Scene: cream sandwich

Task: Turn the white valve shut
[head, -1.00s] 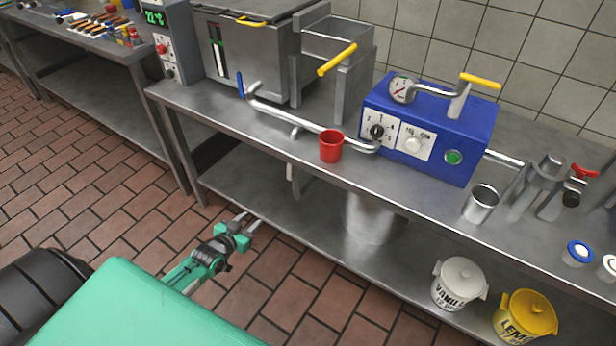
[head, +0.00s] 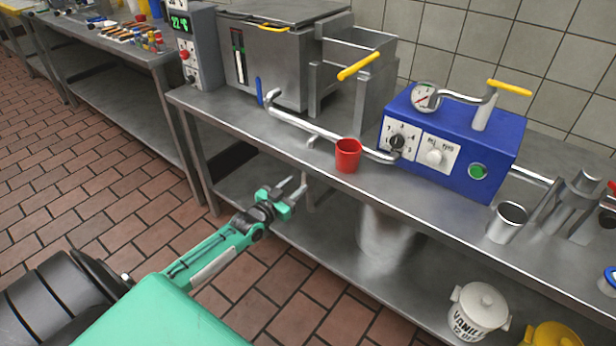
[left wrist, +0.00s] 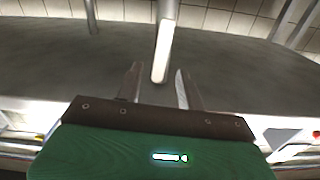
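A pale, whitish bar (head: 309,196) hangs down under the front of the steel worktop, partly behind my left gripper; it looks like the valve's handle. In the left wrist view the bar (left wrist: 164,48) stands nearly upright, its lower end in line with the gap between the fingers. My left gripper (head: 297,188) is open, just in front of the bar and below the worktop edge. In the left wrist view its fingers (left wrist: 157,74) are apart. I cannot tell whether they touch the bar. My right gripper is out of view.
A red cup (head: 348,156) stands near the worktop (head: 238,120) edge, close above my left gripper. A pipe (head: 320,131) runs behind it to a blue machine (head: 462,135). A lower shelf (head: 325,248) holds a vanilla tub (head: 480,310). Open floor lies left.

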